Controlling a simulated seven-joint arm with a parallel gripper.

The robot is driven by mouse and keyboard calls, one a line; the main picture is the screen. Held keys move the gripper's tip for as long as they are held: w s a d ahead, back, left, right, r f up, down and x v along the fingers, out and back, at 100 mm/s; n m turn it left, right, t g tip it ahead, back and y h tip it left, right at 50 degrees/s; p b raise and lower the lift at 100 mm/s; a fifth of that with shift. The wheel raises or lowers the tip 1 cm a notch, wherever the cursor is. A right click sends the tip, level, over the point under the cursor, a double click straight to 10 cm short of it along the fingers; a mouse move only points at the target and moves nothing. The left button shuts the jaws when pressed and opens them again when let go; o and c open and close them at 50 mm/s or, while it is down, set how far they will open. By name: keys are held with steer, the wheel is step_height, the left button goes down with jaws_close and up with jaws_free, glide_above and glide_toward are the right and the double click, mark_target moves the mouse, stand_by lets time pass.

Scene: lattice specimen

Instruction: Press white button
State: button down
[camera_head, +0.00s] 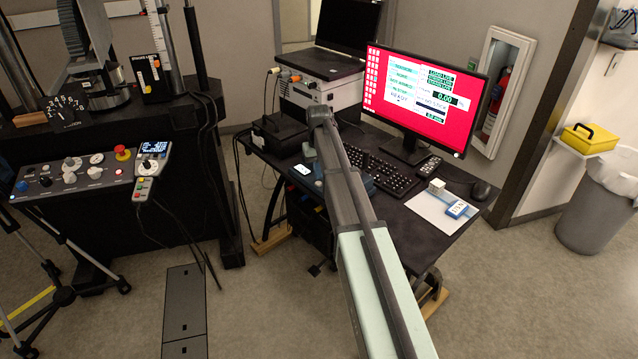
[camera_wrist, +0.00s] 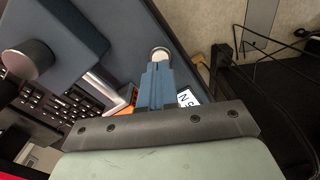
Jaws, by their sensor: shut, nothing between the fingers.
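The white button (camera_wrist: 160,54) appears in the wrist view as a round pale cap with a darker rim, at the edge of a blue box (camera_wrist: 85,25). My gripper (camera_wrist: 158,68) is shut and empty. Its narrow fingers point at the button and their tips meet its near edge in the picture. I cannot tell whether they touch it or whether it is pushed in. In the head view my arm hides the gripper and the button; a blue part of the box (camera_head: 362,182) shows beside the arm on the desk.
A large grey knob (camera_wrist: 31,59) and a metal rod stand left of the fingers. A keyboard (camera_head: 385,172), a monitor (camera_head: 425,95) and a white sheet (camera_head: 440,208) are on the desk. The desk edge and cables (camera_wrist: 270,60) lie to the right in the wrist view.

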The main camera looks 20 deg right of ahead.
steer(key=shift+f, duration=1.15)
stand_by(0.4)
steer(key=shift+r, duration=2.2)
